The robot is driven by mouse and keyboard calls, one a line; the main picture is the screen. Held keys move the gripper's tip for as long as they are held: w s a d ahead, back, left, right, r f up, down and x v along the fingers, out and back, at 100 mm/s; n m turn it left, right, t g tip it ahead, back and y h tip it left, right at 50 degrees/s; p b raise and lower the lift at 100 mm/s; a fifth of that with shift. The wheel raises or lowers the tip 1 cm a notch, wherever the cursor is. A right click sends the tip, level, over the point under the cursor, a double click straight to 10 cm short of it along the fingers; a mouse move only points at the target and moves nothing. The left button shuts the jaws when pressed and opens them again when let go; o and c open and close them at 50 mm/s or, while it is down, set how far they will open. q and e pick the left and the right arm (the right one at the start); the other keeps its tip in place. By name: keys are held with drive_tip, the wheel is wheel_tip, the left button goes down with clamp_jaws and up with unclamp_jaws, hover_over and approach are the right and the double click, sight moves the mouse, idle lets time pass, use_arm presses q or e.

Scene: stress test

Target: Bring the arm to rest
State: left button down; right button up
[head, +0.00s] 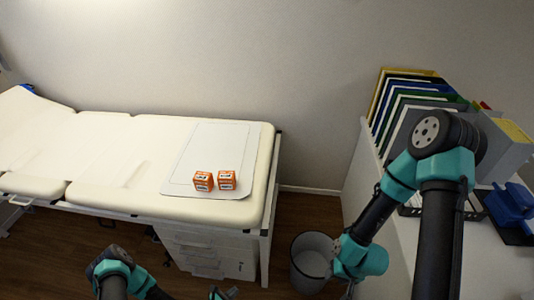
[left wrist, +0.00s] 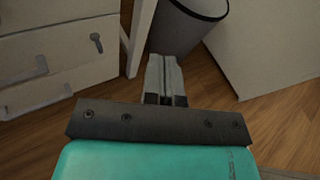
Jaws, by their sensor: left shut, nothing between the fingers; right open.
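My left arm (head: 115,270) comes in low at the bottom left of the head view. Its gripper (head: 224,293) is only partly in view at the bottom edge, below the bed. In the left wrist view the left gripper (left wrist: 165,75) is shut, with nothing between its fingers, above the wooden floor. My right arm (head: 402,172) is bent at the right, in front of the shelf unit. Its wrist hangs down beside the bin, and the right gripper (head: 347,291) is open, mostly hidden or cut off at the bottom edge.
Two orange boxes (head: 203,181) (head: 227,180) sit on a white board (head: 178,178) on the padded bed (head: 105,150). A grey bin (head: 306,272) stands on the floor between the drawers (head: 205,250) and the white counter (head: 360,165). Folders (head: 400,90) stand on the counter.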

use_arm(q)
drive_tip(key=s+d+r+m+g+h, duration=0.2)
drive_tip(key=s+r+m+g+h, duration=0.2)
drive_tip(key=s+r+m+g, duration=0.5)
drive_tip(key=s+a+r+m+g+y, duration=0.3)
drive_tip(key=a+r+m+g+y, duration=0.15)
drive_tip(key=m+g, duration=0.3)
drive_tip(key=w+a+r+m+t+y, duration=0.5)
drive_tip(key=w+r+m+t, duration=0.1)
drive_tip(key=w+r+m, duration=0.4)
drive_tip(key=shift+w+a+m, duration=0.15)
drive_tip(key=shift+w+m, duration=0.1)
drive_tip(key=shift+m, duration=0.2)
